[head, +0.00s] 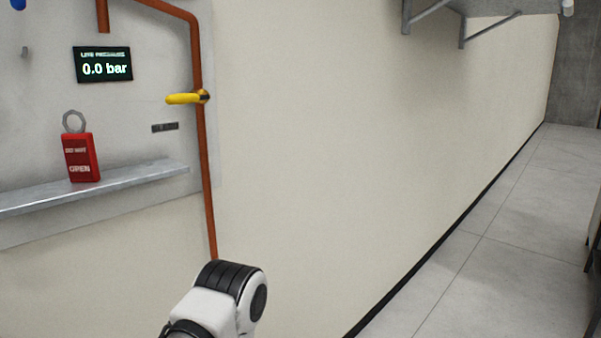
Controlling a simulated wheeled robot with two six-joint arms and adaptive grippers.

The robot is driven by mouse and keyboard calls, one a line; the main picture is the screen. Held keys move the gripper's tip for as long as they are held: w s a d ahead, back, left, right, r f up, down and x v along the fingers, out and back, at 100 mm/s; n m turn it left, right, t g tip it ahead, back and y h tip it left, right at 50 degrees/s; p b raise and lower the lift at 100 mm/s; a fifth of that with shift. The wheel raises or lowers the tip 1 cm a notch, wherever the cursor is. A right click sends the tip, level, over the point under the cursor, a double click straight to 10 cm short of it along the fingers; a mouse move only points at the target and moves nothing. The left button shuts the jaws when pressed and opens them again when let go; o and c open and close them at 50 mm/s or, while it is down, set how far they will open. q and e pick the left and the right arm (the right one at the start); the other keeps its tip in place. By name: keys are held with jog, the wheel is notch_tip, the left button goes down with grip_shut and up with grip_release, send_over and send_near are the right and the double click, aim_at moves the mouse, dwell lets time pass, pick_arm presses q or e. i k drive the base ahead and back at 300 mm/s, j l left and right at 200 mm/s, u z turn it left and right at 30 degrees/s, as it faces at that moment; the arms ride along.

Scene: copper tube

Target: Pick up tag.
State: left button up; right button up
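The red tag (82,160) stands upright on a narrow grey shelf (130,178) at the left of the head view. It carries white lettering that includes "OPEN". A grey ring (74,122) sticks up from its top. A white and black link of one of my arms shows at the bottom, below and to the right of the shelf. Neither gripper's fingers are in view. Nothing touches the tag except the shelf under it.
A copper pipe (203,160) runs down the wall to the right of the shelf, with a yellow valve handle (184,98) sticking out to the left. A display (103,65) reads 0.0 bar. A metal bracketed shelf (480,10) hangs at the upper right. The floor (490,270) at right is clear.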

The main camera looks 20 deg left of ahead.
aim_at(78, 146)
jog(key=u, duration=1.75)
jog(key=l+u, duration=0.15)
jog(key=l, duration=0.4)
jog(key=k+l+u, duration=0.2)
jog(key=l, duration=0.35)
jog(key=l+u, duration=0.15)
jog(key=l, duration=0.4)
jog(key=i+j, duration=0.35)
jog(key=j, duration=0.25)
